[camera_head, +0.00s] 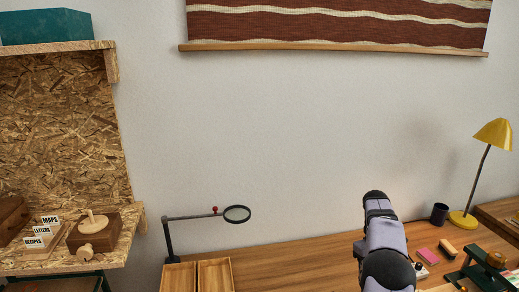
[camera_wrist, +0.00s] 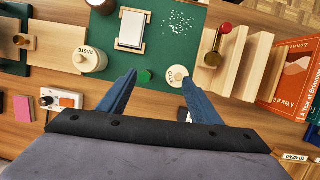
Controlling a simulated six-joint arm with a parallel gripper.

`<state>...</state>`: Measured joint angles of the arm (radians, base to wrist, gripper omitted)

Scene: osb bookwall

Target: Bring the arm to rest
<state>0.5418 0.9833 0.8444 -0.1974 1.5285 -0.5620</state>
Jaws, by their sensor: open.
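My gripper (camera_wrist: 158,92) shows in the wrist view with its two blue fingers spread wide apart. It looks open and empty, above the wooden desk and a green mat (camera_wrist: 190,72). In the head view my arm rises at the lower right in front of the desk (camera_head: 310,262); the gripper itself is not visible there.
A paste jar (camera_wrist: 90,60) stands left of the mat, with wooden blocks (camera_wrist: 235,60) and an orange book (camera_wrist: 296,75) to the right. In the head view, a magnifier (camera_head: 237,214) stands at left and a yellow lamp (camera_head: 494,134) at right.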

